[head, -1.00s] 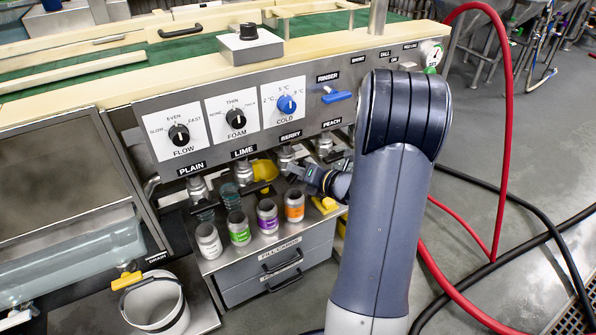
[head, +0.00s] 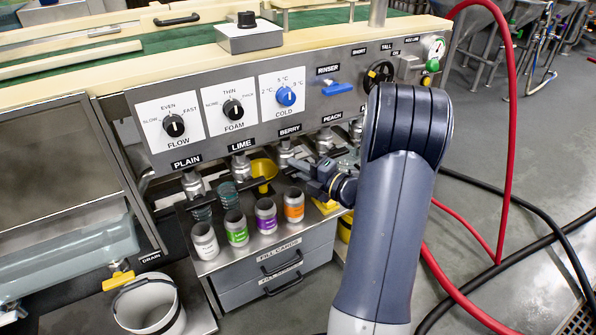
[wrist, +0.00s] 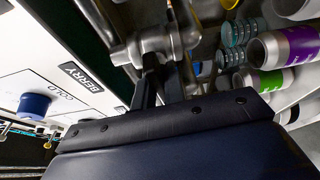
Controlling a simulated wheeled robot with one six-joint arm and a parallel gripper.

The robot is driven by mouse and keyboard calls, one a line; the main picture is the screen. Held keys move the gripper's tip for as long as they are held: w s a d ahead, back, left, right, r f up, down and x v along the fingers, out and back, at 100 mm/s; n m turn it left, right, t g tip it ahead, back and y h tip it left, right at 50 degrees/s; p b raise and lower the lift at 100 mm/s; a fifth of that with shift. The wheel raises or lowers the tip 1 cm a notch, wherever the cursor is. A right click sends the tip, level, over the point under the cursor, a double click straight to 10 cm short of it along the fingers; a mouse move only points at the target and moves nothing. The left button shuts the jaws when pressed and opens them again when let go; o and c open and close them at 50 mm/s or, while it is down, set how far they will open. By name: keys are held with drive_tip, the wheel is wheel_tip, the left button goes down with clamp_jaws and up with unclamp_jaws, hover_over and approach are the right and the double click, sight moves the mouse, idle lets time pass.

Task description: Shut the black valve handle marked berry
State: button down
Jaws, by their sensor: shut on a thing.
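The berry valve (head: 286,150) hangs under the BERRY label on the steel panel. In the wrist view its metal body (wrist: 152,40) is close in front of my gripper (wrist: 148,76). A black handle (wrist: 150,82) runs down from that body between my dark fingers, and the gripper is shut on it. In the head view my gripper (head: 302,166) is at the berry valve, coming in from the right. The handle is mostly hidden there by the fingers, so its exact angle is hard to tell.
Several cans, including a purple one (head: 266,216), stand on the shelf below the valves. A yellow funnel (head: 263,171) is left of my gripper. A blue rinser handle (head: 337,88) and a black handwheel (head: 379,74) are on the panel. A red hose (head: 508,130) hangs at right.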

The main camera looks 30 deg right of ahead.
drive_tip(key=shift+m, duration=0.5)
drive_tip(key=c, duration=1.5)
unclamp_jaws()
drive_tip(key=v, duration=0.5)
drive_tip(key=p+v, duration=0.1)
drive_tip(key=v, duration=0.4)
drive_tip(key=shift+s+d+f, duration=0.2)
drive_tip(key=shift+s+f, duration=0.05)
drive_tip(key=shift+s, duration=0.1)
drive_tip(key=shift+w, duration=0.1)
drive_tip(key=x, duration=0.5)
drive_tip(key=b+x, duration=0.1)
drive_tip(key=x, duration=0.4)
drive_tip(key=shift+w+a+r, duration=0.25)
drive_tip(key=shift+w, duration=0.1)
